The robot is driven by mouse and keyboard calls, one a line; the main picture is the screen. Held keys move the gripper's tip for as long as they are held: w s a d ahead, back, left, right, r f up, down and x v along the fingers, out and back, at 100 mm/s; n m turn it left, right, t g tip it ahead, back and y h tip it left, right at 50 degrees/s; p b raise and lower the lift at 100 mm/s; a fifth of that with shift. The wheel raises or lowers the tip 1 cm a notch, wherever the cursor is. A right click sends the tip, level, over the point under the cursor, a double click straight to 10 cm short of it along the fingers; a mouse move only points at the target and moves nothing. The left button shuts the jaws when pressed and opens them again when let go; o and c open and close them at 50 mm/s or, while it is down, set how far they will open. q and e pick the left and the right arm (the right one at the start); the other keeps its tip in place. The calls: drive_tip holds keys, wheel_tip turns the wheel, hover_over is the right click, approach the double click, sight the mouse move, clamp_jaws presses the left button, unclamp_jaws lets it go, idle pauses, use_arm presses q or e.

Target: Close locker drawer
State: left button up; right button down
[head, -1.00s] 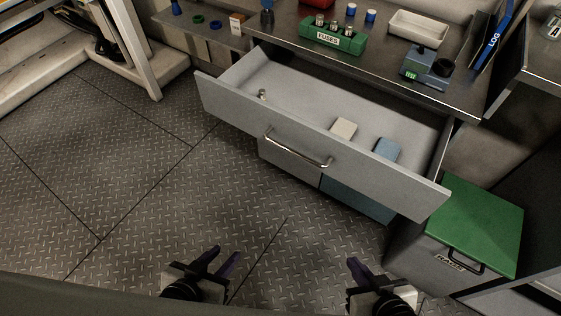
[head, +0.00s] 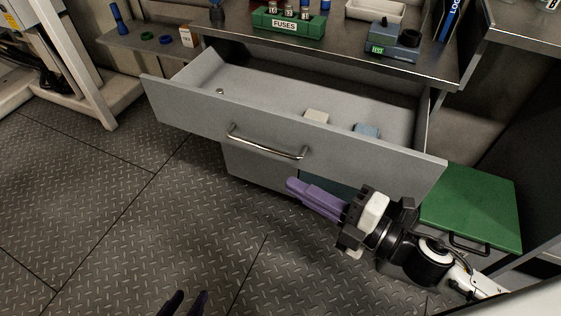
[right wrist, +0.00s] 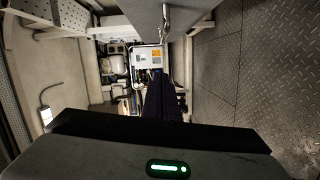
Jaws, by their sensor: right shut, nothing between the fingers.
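The grey locker drawer (head: 370,165) stands pulled out under the steel bench, with its inside showing. Its metal bar handle (head: 266,145) is on the middle of the front. My right gripper (head: 291,186) is shut and empty, in front of the drawer front, just below the handle's right end and pointing left. In the right wrist view its shut fingers (right wrist: 160,100) point toward the handle (right wrist: 166,18) and drawer front at the top; contact cannot be told. My left gripper (head: 185,303) is low at the bottom edge, fingers apart, away from the drawer.
A small pale block (head: 316,117) and a blue block (head: 367,130) lie in the drawer. A green-lidded bin (head: 470,205) stands at the right, near my right arm. The bench (head: 340,55) holds a green fuse box (head: 288,22). The floor at left is clear.

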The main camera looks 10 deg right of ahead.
drive_tip(key=w+a+f, duration=0.1)
drive_tip(key=w+a, duration=0.1)
drive_tip(key=w, duration=0.6)
drive_tip(key=shift+w+f, duration=0.15)
drive_tip(key=shift+w, duration=0.1)
